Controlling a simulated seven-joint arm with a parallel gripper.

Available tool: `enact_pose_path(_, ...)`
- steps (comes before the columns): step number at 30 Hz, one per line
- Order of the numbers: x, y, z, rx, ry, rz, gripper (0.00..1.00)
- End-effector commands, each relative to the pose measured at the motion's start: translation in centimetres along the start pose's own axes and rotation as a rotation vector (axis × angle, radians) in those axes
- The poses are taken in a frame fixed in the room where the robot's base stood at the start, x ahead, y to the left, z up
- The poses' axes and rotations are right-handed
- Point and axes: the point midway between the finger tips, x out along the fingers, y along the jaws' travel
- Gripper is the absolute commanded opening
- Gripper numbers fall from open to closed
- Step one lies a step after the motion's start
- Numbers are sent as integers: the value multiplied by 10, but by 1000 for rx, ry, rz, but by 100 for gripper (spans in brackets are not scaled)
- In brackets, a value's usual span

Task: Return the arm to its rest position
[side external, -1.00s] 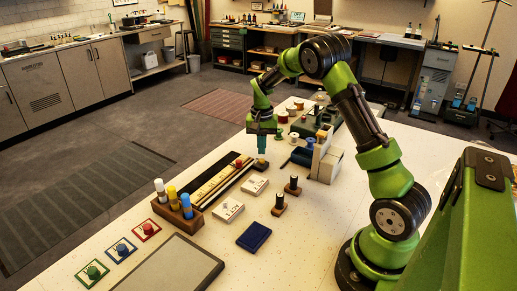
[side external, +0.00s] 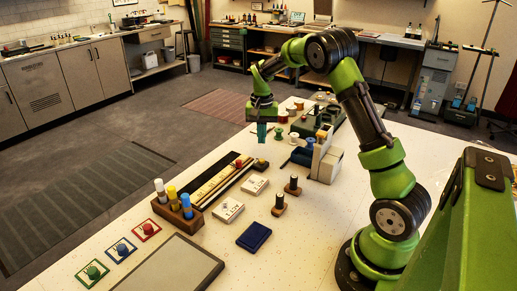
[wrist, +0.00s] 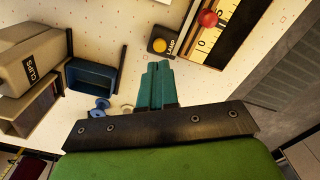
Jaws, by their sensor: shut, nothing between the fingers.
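My green arm reaches out over the white table (side external: 330,235). My gripper (side external: 262,138) hangs above the table's far part with its teal fingers pointing down. In the wrist view the teal fingers (wrist: 157,78) are together with nothing between them. Beyond the fingertips lies a yellow round button (wrist: 160,45) on a dark base with a label that seems to read LAMP. The fingers are apart from it.
A ruler tray (side external: 218,180) with a red knob (wrist: 208,18) lies near the button. A blue bin (wrist: 92,77) and a CLIPS box (wrist: 35,65) stand at left in the wrist view. Three capped bottles (side external: 173,200) stand in a wooden rack. A navy box (side external: 254,236) lies in front.

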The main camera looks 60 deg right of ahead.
Motion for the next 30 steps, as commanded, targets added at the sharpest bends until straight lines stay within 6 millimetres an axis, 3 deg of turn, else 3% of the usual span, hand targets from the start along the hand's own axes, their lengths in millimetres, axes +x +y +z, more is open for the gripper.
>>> enact_pose_path(4,10,4,5,-25,-4,5,0)
enact_pose_path(8,-2,4,35,-81,-6,-40,0)
enact_pose_path(15,-60,0,122,-254,58,-197,0)
enact_pose_path(21,-99,10,201,-418,147,-326,0)
enact_pose_path(27,-119,32,268,-564,255,-437,0)
enact_pose_path(30,-125,42,289,-615,303,-481,0)
